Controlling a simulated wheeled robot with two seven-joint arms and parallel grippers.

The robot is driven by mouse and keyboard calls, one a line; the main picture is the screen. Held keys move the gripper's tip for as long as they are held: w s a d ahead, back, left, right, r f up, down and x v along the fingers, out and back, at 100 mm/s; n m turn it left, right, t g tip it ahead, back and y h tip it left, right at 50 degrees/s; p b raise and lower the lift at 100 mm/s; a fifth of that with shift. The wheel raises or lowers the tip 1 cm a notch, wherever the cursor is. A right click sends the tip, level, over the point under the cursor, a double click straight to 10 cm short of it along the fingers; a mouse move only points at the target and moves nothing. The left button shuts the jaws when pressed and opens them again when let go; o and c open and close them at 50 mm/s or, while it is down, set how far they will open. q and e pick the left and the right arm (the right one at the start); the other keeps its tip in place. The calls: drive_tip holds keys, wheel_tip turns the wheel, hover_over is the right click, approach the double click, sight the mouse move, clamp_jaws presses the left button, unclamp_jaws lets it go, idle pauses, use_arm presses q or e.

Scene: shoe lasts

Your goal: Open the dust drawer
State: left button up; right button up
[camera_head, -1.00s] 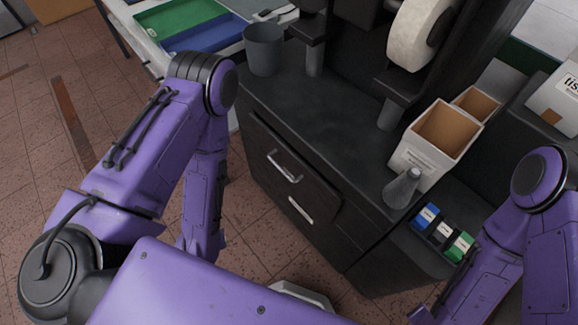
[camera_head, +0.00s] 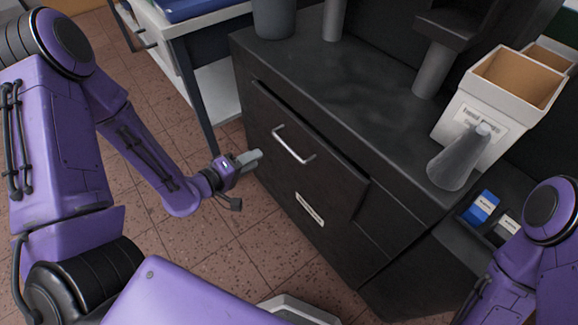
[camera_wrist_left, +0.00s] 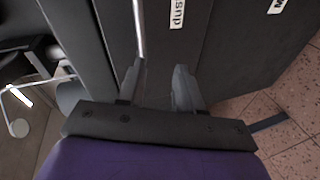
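The dust drawer (camera_head: 283,178) is a dark front on the black cabinet, with a silver bar handle (camera_head: 292,150) and a white label (camera_head: 309,209) below it. The drawer looks shut. My left gripper (camera_head: 252,159) is left of the handle, close to the cabinet front. In the left wrist view, its two fingers (camera_wrist_left: 158,86) are apart with nothing between them. The handle (camera_wrist_left: 138,25) lies ahead, nearer the left finger, and a label reading "dust" (camera_wrist_left: 177,14) shows beside it. I cannot tell whether a finger touches the handle. My right gripper is out of view.
On the cabinet top (camera_head: 345,105) stand a grey bin (camera_head: 273,15), a white box (camera_head: 500,95) and a grey cone-shaped thing (camera_head: 455,160). Small blue and dark boxes (camera_head: 480,207) sit lower right. A table (camera_head: 205,22) stands behind left. The tiled floor before the cabinet is clear.

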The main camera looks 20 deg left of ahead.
sight(287, 149)
use_arm(q)
drive_tip(key=w+d+h, duration=0.1)
drive_tip(key=w+d, duration=0.2)
drive_tip(key=w, duration=0.1)
drive_tip(key=w+d+n+h+b, duration=0.1)
drive_tip(key=w+d, duration=0.3)
drive_tip(key=shift+w+d, duration=0.1)
drive_tip(key=shift+d, duration=0.1)
drive_tip(key=shift+c, duration=0.3)
clamp_jaws()
